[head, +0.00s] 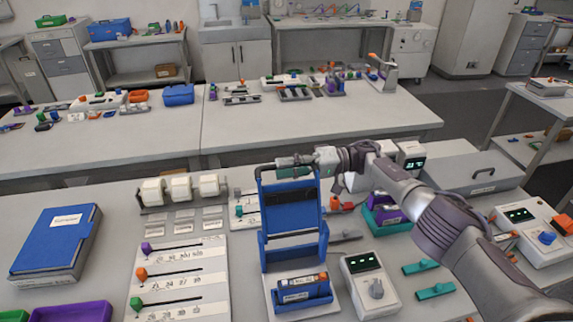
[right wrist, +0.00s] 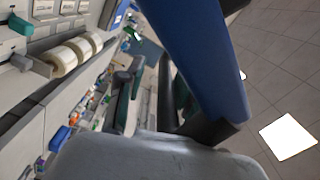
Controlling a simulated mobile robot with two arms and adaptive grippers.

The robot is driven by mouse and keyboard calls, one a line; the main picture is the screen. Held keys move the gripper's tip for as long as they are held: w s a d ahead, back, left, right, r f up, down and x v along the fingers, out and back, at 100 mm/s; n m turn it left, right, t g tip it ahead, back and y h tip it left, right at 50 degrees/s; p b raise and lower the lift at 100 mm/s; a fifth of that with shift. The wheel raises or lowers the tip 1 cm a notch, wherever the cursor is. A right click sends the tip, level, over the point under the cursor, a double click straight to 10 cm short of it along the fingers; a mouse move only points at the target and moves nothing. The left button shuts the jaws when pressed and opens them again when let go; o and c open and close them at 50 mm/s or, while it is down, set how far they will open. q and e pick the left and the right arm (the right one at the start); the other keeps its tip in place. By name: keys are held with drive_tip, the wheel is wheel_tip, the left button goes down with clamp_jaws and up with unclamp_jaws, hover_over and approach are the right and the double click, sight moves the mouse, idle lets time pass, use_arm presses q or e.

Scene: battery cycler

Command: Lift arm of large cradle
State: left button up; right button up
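The large cradle is blue, with its base (head: 278,262) on the bench and its arm (head: 290,212) standing upright with a slight lean. A dark crossbar spans the arm's top. A blue cell with an orange end (head: 297,286) lies in the front of the cradle. My right gripper (head: 292,161) is at the top of the arm, by the crossbar. In the right wrist view, the blue arm (right wrist: 195,50) runs diagonally past the gripper's dark fingers (right wrist: 148,95), with a gap showing between them. Whether they close on the bar is hidden. My left gripper is out of view.
White rolls (head: 180,189) stand left of the cradle, above a slotted board (head: 180,275). A blue binder (head: 58,240) lies further left. A white meter (head: 370,285) and teal pieces (head: 428,267) lie to the right. A teal holder (head: 388,222) stands behind the meter.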

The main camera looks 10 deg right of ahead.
drive_tip(key=shift+r, duration=0.25)
drive_tip(key=shift+w+r, duration=0.1)
drive_tip(key=shift+r, duration=0.4)
wheel_tip(320, 180, up, 9)
drive_tip(key=shift+f, duration=0.1)
